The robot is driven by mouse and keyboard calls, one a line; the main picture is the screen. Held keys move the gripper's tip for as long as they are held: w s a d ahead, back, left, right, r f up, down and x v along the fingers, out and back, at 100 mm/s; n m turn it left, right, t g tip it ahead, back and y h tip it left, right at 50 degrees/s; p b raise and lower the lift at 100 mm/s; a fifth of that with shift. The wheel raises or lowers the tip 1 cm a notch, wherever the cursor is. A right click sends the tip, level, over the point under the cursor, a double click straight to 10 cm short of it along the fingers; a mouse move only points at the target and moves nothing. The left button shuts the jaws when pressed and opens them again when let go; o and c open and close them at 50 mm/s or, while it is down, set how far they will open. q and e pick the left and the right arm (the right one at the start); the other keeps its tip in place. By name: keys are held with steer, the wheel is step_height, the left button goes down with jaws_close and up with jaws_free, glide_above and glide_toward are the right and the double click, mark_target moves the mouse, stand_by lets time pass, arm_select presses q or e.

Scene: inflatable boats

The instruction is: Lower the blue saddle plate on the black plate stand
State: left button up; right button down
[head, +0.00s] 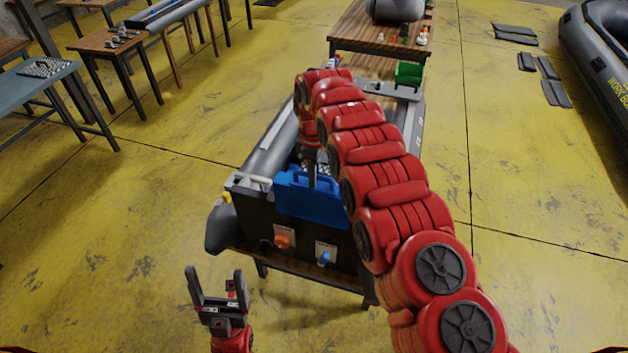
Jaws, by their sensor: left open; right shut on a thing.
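The blue saddle plate (308,204) is in the middle of the head view, upright against the black end panel (325,238) of a grey boat. My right gripper (312,178) points down and is shut on the plate's upper part; my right arm hides some of its right side. I cannot tell whether the plate's weight rests on the panel. I cannot make out a separate black plate stand; my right arm may hide it. My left gripper (217,290) is open and empty, pointing up, in front and left of the boat, apart from it.
The grey boat (265,150) lies on a low wooden table. Its panel bears an orange fitting (283,238) and a blue one (325,257). A green bin (408,73) stands behind. Other tables are at the left and back. The yellow floor (120,220) at left is clear.

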steer(key=shift+r, duration=3.45)
